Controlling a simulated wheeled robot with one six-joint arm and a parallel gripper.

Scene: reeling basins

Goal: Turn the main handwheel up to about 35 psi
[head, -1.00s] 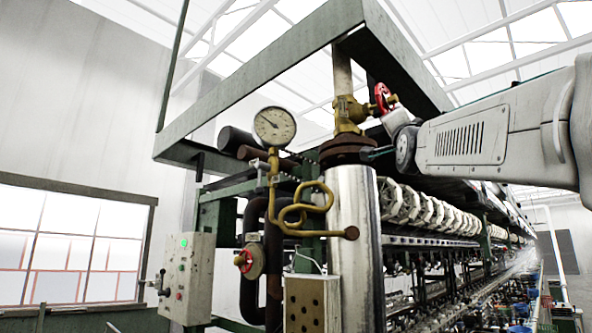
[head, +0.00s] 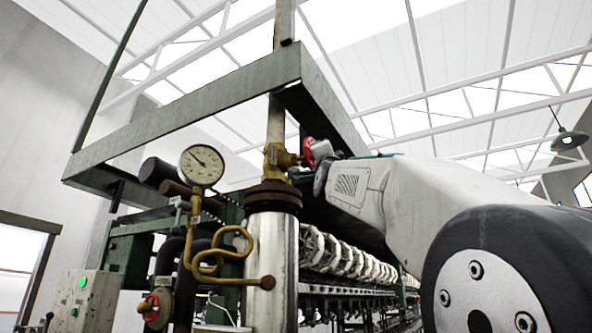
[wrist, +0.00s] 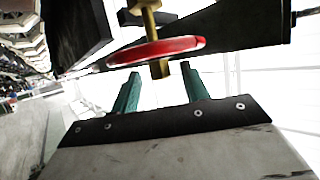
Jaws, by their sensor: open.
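The red main handwheel (head: 308,153) sits on the right side of a brass valve (head: 277,160) on the upright pipe, partly hidden by my wrist. In the wrist view the red handwheel (wrist: 180,46) is seen nearly edge-on, with its brass stem end at the centre.
A second red handwheel (head: 154,309) sits lower left on a dark pipe. A green steel frame (head: 190,110) surrounds the valve. A shiny cylinder (head: 271,265) stands below it. A control box (head: 85,300) with a green light is at lower left.

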